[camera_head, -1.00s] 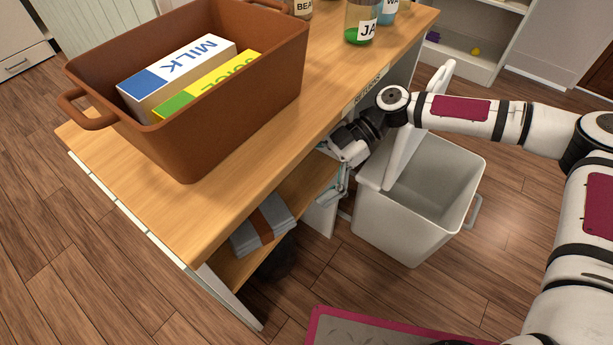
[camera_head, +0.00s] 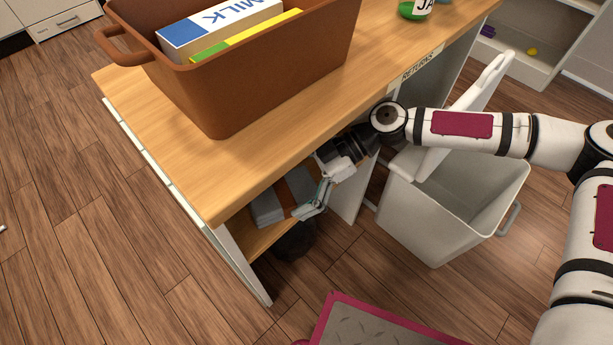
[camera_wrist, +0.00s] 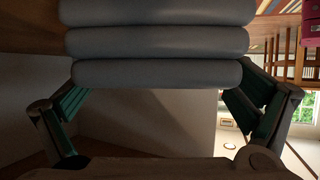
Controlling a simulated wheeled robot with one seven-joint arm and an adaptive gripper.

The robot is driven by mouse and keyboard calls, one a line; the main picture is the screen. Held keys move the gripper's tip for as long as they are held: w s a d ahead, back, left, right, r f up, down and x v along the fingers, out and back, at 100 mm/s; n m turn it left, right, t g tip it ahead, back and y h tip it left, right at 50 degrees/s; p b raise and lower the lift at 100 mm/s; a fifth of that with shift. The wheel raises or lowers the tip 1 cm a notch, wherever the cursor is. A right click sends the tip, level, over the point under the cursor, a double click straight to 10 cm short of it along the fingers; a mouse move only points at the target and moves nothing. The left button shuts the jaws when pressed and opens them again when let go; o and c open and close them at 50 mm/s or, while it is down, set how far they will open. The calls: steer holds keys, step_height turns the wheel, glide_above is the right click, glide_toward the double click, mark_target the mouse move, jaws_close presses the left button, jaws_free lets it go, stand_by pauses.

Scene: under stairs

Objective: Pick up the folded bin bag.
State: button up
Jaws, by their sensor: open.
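The folded bin bag (camera_head: 267,209) is a grey, layered bundle with a brown band, lying on the shelf under the wooden counter. In the wrist view its rounded grey folds (camera_wrist: 155,42) fill the top middle. My gripper (camera_head: 311,208) is at the shelf opening, right beside the bag, and partly covers it in the head view. In the wrist view my gripper (camera_wrist: 158,85) is open, with one finger near each end of the lowest fold. I cannot tell whether either finger touches the bag.
The counter top (camera_head: 190,160) overhangs the shelf (camera_head: 262,237) closely. A brown tub (camera_head: 240,90) with cartons stands on the counter. A grey bin (camera_head: 430,215) with a raised lid stands right of the shelf. A dark round object (camera_head: 294,242) sits below the shelf. Floor is open at left.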

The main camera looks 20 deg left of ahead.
steer(key=shift+x, duration=0.85)
steer(key=c, duration=1.2)
steer(key=shift+c, duration=0.2)
